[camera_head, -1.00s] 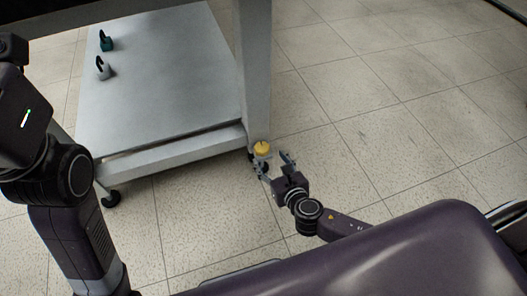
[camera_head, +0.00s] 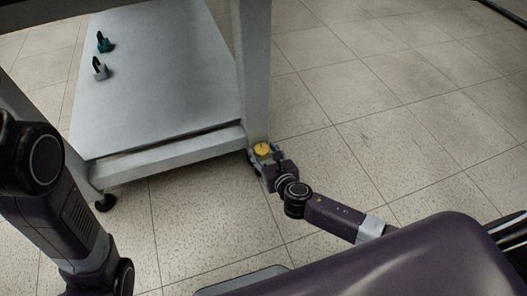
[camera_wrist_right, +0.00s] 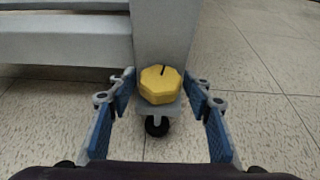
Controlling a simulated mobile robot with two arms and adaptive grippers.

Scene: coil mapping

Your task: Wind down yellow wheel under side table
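The yellow wheel (camera_head: 263,149) sits low at the foot of the side table's (camera_head: 165,75) near right leg. In the right wrist view the yellow wheel (camera_wrist_right: 160,85) is an eight-sided knob with a dark mark on top, above a grey bracket and a black caster (camera_wrist_right: 157,126). My right gripper (camera_head: 264,157) is at the wheel. In the wrist view its blue-padded fingers (camera_wrist_right: 159,82) are open, one on each side of the wheel, with small gaps visible. Of my left arm only links show; its gripper is out of view.
The table's lower shelf (camera_head: 160,90) carries a teal-based item (camera_head: 104,43) and a grey one (camera_head: 100,69). Another caster (camera_head: 105,202) stands at the left leg. The tiled floor (camera_head: 390,110) to the right is clear.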

